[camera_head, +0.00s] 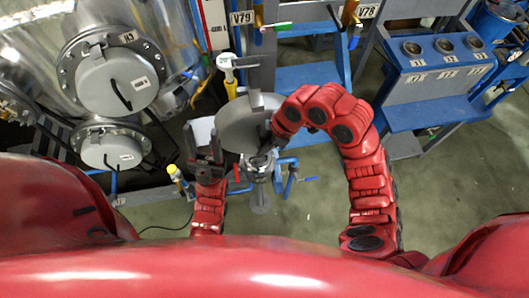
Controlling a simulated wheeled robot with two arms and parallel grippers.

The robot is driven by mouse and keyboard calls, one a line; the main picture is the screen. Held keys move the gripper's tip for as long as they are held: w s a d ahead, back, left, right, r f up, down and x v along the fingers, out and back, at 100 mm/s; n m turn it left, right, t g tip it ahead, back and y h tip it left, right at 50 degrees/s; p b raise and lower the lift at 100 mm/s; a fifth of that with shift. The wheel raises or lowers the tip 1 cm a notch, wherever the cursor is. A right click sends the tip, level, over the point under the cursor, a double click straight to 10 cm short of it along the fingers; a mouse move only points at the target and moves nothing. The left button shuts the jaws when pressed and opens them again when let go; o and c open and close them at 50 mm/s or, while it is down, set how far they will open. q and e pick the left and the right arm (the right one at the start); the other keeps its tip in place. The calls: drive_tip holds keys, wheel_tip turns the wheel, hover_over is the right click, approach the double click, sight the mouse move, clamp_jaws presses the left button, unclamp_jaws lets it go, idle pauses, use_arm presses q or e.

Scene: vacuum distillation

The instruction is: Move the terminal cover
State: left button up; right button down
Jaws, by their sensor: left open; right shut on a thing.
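A grey round disc (238,126), which looks like the terminal cover, is in the middle of the view, partly hidden by my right arm. My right gripper (262,158) reaches in from the right at the disc's lower right edge. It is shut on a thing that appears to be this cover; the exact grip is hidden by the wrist. My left gripper (204,146) is open and empty, pointing away from me, just left of the disc.
Large metal vessels with round, handled hatches (116,80) stand at the left. A yellow-and-white valve (228,72) rises behind the disc. Blue pipes (289,172) and a grey post stand below it. A blue panel (438,62) with round gauges is at the right. Green floor at lower right is clear.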

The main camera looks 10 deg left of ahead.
drive_tip(key=w+a+f+b, duration=0.1)
drive_tip(key=w+a+b, duration=0.1)
drive_tip(key=w, duration=0.4)
drive_tip(key=w+a+f+b, duration=0.1)
drive_tip(key=w+a+b, duration=0.1)
drive_tip(key=w+b, duration=0.2)
drive_tip(key=shift+w+f, duration=0.3)
drive_tip(key=shift+w, duration=0.8)
drive_tip(key=c, duration=0.8)
unclamp_jaws()
drive_tip(key=s+p+v, duration=0.1)
drive_tip(key=p+v, duration=1.1)
drive_tip(key=v, duration=0.5)
drive_tip(key=shift+w+r, duration=0.3)
drive_tip(key=shift+w, duration=0.15)
drive_tip(key=shift+s+f, duration=0.1)
